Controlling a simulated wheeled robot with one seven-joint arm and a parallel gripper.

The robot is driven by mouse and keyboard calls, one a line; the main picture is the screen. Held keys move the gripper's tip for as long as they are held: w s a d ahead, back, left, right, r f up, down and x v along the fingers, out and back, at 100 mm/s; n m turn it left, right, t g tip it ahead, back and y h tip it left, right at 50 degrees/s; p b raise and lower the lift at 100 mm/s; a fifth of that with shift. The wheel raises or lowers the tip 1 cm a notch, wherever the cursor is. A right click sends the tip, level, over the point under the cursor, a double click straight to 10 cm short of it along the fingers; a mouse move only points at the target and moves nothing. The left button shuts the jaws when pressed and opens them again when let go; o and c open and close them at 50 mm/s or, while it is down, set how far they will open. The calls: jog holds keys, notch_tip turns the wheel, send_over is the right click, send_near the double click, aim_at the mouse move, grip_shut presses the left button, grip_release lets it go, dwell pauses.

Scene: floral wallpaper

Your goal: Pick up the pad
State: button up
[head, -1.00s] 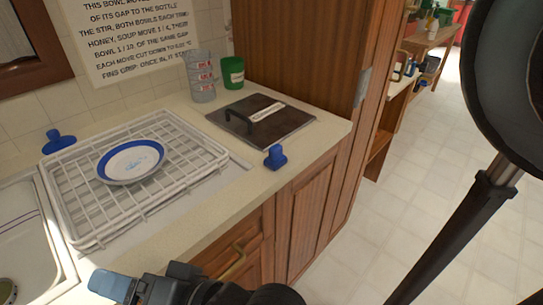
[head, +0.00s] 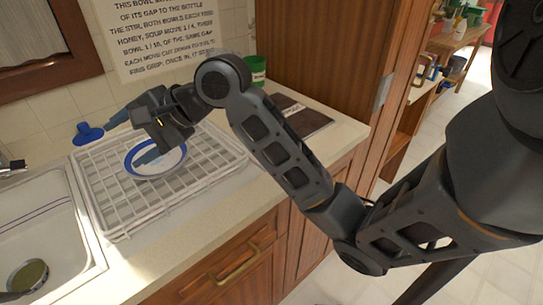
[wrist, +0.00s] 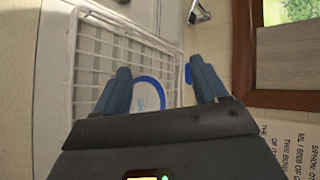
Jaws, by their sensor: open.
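I cannot tell for sure which thing is the pad. A small blue piece with a flared base (head: 88,133) lies on the counter behind the rack's left corner; it shows partly beside a fingertip in the wrist view (wrist: 188,73). A flat dark board (head: 300,113) with a pale label lies at the counter's right, partly hidden by my arm. My gripper (head: 122,143) is open and empty above the rack, its blue fingers pointing left toward the blue piece, apart from it. The wrist view shows both fingers spread (wrist: 160,66).
A white wire rack (head: 113,222) holds a blue-rimmed plate (head: 172,172) under my gripper. A sink (head: 45,240) is at left. A green cup (head: 257,70) stands at the back. The tall wooden cabinet (head: 330,50) bounds the counter's right.

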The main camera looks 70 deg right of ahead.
jog(key=s+d+f+m+g+h, duration=0.1)
jog(key=s+d+f+m+g, duration=0.1)
jog(key=s+d, duration=0.4)
jog(key=s+d+f+m+g+h+p, duration=0.1)
jog(key=s+d+g, duration=0.4)
jog(key=s, duration=0.6)
jog(key=s+d+f+m+g+h, duration=0.1)
jog(key=s+d+f+m+g, duration=0.2)
jog(key=s+d, duration=0.5)
jog(key=shift+s+d+f+m+g+p, duration=0.2)
jog(key=shift+s+d+m+g+p, duration=0.15)
jog(key=shift+g, duration=0.25)
jog(key=shift+w+a+f+p, duration=0.1)
jog(key=shift+f+p, duration=0.1)
jog(key=shift+f, duration=1.7)
jog(key=shift+w+f+p, duration=0.1)
jog(key=shift+f+p, duration=0.05)
jog(key=shift+f, duration=1.75)
jog(key=shift+c, duration=0.4)
jog(key=c, duration=1.1)
